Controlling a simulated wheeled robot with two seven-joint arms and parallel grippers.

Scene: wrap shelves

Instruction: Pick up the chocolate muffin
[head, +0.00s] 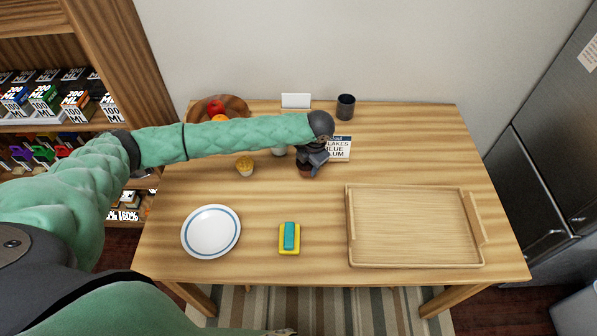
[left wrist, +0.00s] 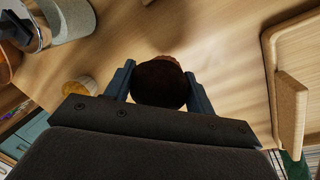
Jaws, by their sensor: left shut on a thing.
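The chocolate muffin (left wrist: 158,84) is dark brown and round, and shows between the two fingers of my left gripper (left wrist: 160,82) in the left wrist view. The gripper is shut on it. In the head view my left gripper (head: 310,166) is over the back middle of the table, and only a little of the muffin (head: 305,174) shows beneath it. I cannot tell whether the muffin touches the table. My right gripper is not in view.
A yellow muffin (head: 245,167) stands left of the gripper. A box with lettering (head: 341,148) stands close behind it. A wooden tray (head: 415,262) lies right, a plate (head: 210,231) front left, a sponge (head: 289,237) front middle. A dark cup (head: 345,106) and fruit bowl (head: 238,104) stand at the back.

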